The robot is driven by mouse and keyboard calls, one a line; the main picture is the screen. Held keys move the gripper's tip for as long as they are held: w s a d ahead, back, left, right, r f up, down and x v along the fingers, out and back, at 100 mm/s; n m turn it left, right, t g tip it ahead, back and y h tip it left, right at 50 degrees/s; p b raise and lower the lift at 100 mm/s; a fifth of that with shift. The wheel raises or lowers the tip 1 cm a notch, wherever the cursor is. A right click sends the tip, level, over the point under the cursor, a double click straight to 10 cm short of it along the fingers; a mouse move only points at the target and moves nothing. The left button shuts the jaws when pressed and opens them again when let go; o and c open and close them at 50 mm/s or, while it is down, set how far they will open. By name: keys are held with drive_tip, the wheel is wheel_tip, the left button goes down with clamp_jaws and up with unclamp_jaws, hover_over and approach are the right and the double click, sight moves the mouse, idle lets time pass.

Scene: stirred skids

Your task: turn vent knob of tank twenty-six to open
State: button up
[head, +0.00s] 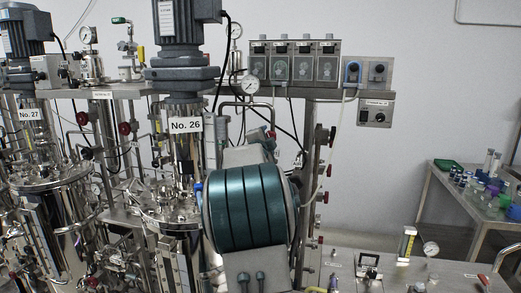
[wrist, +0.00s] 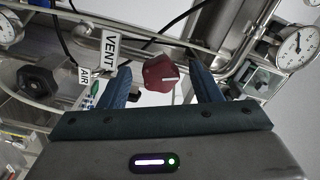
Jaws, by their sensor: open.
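The dark red vent knob (wrist: 160,74) shows in the wrist view, with a pale line on its face lying nearly level in the picture. A white VENT label (wrist: 110,48) hangs just left of it. My gripper (wrist: 157,64) is open, with one blue finger on each side of the knob and a visible gap on both sides. I cannot tell how deep the fingertips reach around it. In the head view, tank twenty-six carries the label No. 26 (head: 186,125). My arm covers the area right of it, and my fingertips are hidden there.
An AIR label (wrist: 84,76) and a dark knob (wrist: 38,82) lie left of VENT in the wrist view. A round gauge (wrist: 295,46) and steel pipes are at the right. In the head view, a side table (head: 450,190) with labware stands far right.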

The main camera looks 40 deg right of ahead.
drive_tip(key=b+v, duration=0.2)
drive_tip(key=v, duration=1)
drive_tip(key=shift+s+a+b, duration=0.2)
drive_tip(key=shift+s+b, duration=0.05)
drive_tip(key=shift+b, duration=0.1)
